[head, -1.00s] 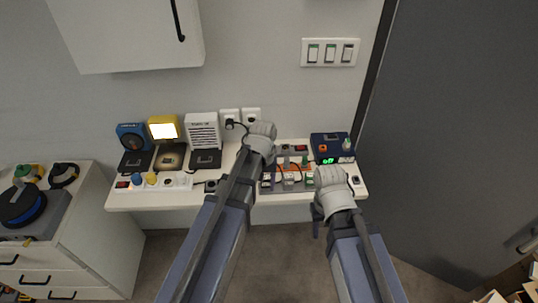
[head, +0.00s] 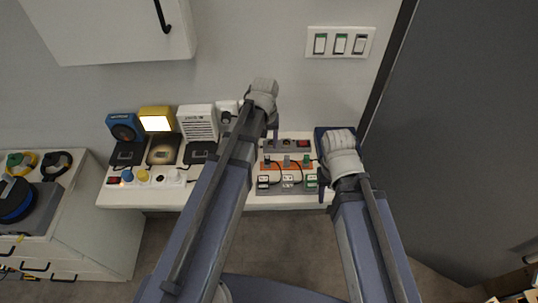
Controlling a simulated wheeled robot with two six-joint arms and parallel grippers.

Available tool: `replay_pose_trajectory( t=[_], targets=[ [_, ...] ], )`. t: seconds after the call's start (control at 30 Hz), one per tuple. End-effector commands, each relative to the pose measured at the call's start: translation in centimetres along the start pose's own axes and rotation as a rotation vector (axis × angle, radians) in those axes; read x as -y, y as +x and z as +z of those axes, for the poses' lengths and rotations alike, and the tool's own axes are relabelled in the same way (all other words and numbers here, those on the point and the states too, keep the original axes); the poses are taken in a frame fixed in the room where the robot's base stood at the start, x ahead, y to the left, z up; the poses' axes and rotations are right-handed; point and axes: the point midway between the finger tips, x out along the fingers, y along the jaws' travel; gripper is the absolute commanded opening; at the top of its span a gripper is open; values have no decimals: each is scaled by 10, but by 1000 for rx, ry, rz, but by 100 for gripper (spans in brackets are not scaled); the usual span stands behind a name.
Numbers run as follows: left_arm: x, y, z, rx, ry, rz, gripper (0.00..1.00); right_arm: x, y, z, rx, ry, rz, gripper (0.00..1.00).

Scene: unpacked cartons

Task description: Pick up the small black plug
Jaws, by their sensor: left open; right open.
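A small black plug (head: 226,116) sits at the white wall socket behind the table, partly beside my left arm. I cannot tell whether it is the one the task names. My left gripper (head: 274,131) is over the back of the table, right of that plug, with its dark fingers pointing down. It is open and holds nothing that I can see. My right gripper (head: 322,188) is open over the table's right part, by the right end of the grey socket block (head: 286,188). My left arm hides part of the table's middle.
On the white table (head: 147,200) stand a blue device (head: 123,123), a lit yellow lamp (head: 156,119), a white heater-like box (head: 198,122) and a power strip (head: 155,180) with coloured plugs. Another grey strip (head: 287,145) lies behind the socket block. A grey door stands at right.

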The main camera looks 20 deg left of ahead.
Motion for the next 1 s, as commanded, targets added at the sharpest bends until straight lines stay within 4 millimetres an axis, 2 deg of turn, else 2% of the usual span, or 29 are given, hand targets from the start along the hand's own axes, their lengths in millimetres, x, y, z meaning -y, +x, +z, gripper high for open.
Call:
replay_pose_trajectory(
  t=[0.37,0.67,1.0],
  targets=[
    [-1,26,0,0,0,0,60,3,26,-2,0,0,0,50],
    [-1,31,1,0,1,0,60,3,31,-2,0,0,0,50],
    [-5,70,3,0,0,0,60,7,70,-4,0,0,0,50]
  ],
)
